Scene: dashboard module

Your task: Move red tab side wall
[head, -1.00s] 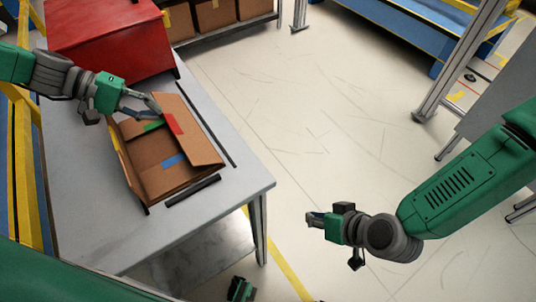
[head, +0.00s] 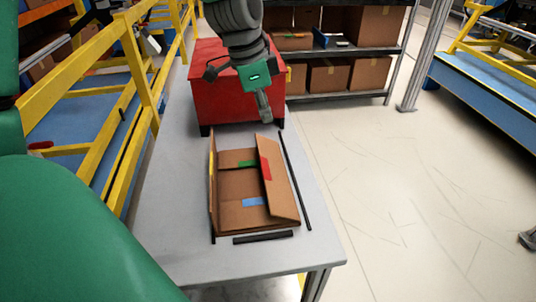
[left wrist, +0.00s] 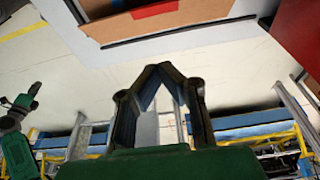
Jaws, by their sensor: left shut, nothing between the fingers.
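An open brown cardboard box (head: 240,185) lies on the grey table. Its right side wall (head: 284,195) carries a red tab (head: 266,168) and slants. A green tab (head: 247,164) is at the far end, a blue tab (head: 254,202) at the near end, and a yellow tab (head: 212,164) on the left wall. My left gripper (head: 265,116) is beyond the box's far end, apart from it, in front of the red bin. In the left wrist view its fingertips (left wrist: 160,66) meet with nothing between them. My right arm shows small at that view's left edge; its gripper (left wrist: 34,90) is unclear.
The red bin (head: 220,95) stands behind the box on the table (head: 175,220). Black strips (head: 263,237) lie on the tabletop around the box. A shelf with cartons (head: 335,74) is behind. A yellow railing (head: 120,120) runs along the left. Floor at the right is clear.

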